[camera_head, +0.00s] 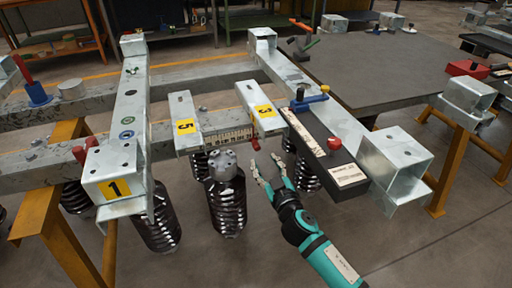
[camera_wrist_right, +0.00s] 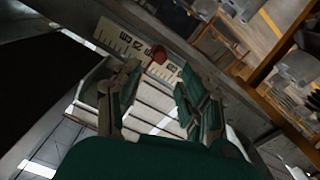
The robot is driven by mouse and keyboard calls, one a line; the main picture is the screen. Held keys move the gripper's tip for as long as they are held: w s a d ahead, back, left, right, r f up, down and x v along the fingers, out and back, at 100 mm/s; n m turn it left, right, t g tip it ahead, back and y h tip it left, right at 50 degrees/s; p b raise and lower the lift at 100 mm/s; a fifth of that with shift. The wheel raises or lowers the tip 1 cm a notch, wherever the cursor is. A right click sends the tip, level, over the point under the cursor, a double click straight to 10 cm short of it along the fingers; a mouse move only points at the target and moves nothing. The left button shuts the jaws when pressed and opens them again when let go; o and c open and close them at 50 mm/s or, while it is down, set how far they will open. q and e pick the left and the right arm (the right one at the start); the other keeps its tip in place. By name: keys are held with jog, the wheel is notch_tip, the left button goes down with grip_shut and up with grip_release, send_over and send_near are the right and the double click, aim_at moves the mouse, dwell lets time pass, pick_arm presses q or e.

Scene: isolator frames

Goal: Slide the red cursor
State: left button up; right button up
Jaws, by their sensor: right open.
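The red cursor (camera_head: 255,139) sits at the right end of a pale ruler scale (camera_head: 228,136) on the front beam, just below the plate marked 3. In the right wrist view the red cursor (camera_wrist_right: 159,54) shows against the numbered scale (camera_wrist_right: 122,41), beyond the fingertips. My right gripper (camera_head: 264,163) is open and empty, just below the cursor and apart from it in the head view. Its two fingers also show in the wrist view (camera_wrist_right: 147,88), spread to either side below the cursor. My left gripper is not in view.
Plates marked 5 (camera_head: 185,127) and 3 (camera_head: 264,110) sit above the scale. Floor in front is open.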

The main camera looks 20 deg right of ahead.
aim_at(258, 149)
jog(key=w+b, duration=0.1)
jog(key=w, duration=0.6)
jog(key=shift+a, duration=0.1)
jog(key=shift+w, duration=1.05)
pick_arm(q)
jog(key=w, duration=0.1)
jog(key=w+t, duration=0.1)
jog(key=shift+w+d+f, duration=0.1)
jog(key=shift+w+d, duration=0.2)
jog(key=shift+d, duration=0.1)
pick_arm(e)
grip_shut()
